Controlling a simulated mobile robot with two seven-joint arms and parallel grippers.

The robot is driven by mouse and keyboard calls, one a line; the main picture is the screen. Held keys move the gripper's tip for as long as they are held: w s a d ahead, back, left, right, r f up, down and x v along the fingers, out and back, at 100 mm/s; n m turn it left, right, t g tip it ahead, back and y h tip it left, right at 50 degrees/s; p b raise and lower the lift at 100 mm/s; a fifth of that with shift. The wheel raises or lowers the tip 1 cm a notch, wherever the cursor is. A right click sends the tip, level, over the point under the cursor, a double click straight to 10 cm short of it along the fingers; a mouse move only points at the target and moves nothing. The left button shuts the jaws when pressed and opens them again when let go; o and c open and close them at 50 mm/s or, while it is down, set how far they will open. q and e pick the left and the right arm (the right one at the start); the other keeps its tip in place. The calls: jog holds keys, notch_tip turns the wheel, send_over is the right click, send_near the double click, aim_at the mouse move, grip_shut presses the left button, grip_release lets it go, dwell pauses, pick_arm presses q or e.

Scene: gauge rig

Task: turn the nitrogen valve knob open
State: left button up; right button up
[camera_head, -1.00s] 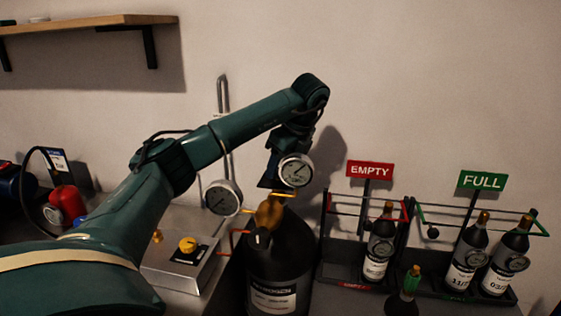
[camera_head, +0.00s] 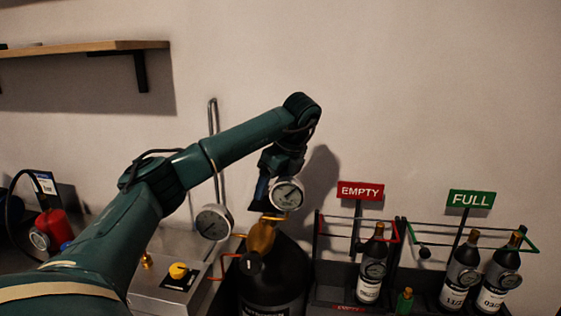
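The large dark nitrogen bottle (camera_head: 285,275) stands at the lower middle, its label cut off by the bottom edge. A brass valve (camera_head: 262,237) sits on its top, with a small dark round part (camera_head: 251,263) at its front. I cannot tell clearly which part is the knob. My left gripper (camera_head: 259,201) points down just above the brass valve, partly hidden by a round gauge (camera_head: 287,194). Whether its fingers are open or touch the valve cannot be made out. My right gripper is not in view.
A second gauge (camera_head: 214,222) stands left of the valve. A metal box (camera_head: 150,294) with a yellow knob (camera_head: 178,271) is at lower left. Right are racks with an EMPTY sign (camera_head: 360,191), a FULL sign (camera_head: 471,199) and small bottles. A wooden shelf (camera_head: 85,48) is at upper left.

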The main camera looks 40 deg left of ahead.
pick_arm(q)
jog(key=p+v, duration=0.3)
jog(key=v, duration=0.9)
